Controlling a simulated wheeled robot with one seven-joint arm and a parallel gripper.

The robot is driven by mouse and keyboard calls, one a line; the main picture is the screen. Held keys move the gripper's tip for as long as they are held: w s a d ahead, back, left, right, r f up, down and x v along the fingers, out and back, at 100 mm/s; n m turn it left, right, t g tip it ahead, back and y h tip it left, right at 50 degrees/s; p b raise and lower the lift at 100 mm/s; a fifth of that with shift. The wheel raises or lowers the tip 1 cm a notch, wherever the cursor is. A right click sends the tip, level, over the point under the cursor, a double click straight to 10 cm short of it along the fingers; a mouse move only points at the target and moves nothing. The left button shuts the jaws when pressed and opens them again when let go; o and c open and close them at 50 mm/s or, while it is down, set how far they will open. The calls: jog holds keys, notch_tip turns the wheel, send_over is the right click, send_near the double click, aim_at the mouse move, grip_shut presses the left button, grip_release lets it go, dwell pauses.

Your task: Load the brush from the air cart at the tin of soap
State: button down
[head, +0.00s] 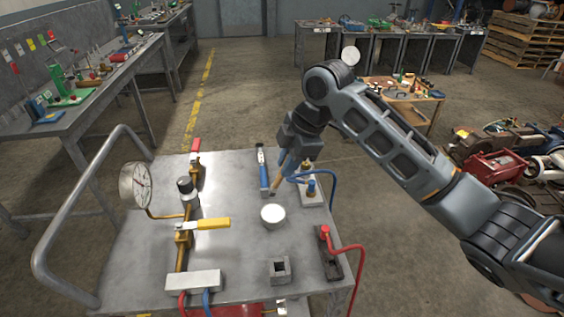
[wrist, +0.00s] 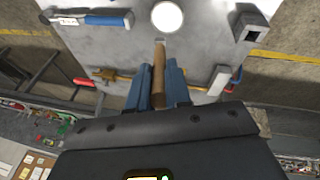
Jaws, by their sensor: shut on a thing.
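The air cart (head: 232,190) is a grey metal-topped cart in front of me. The tin of soap (head: 273,216) is a small round tin with a white top, standing near the middle of the cart top; it also shows at the top of the wrist view (wrist: 167,17). My gripper (head: 283,170) is over the far right part of the cart, beyond the tin. In the wrist view my gripper (wrist: 159,88) is shut on the brush (wrist: 159,70), a tan wooden handle that points toward the tin. The brush tip appears short of the tin and apart from it. The bristles are hard to make out.
A blue-handled tool (head: 262,168) lies left of my gripper. A yellow-handled valve (head: 205,224), a pressure gauge (head: 136,187) and a red-handled valve (head: 195,158) stand on the left. A small square socket (head: 279,270) and a red-hosed fitting (head: 327,240) are nearer me.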

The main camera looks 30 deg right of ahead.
jog(key=shift+f+b, duration=2.15)
jog(key=shift+f, duration=1.35)
jog(key=shift+r, duration=0.1)
jog(key=shift+r+p, duration=2.55)
jog(key=shift+r, duration=0.95)
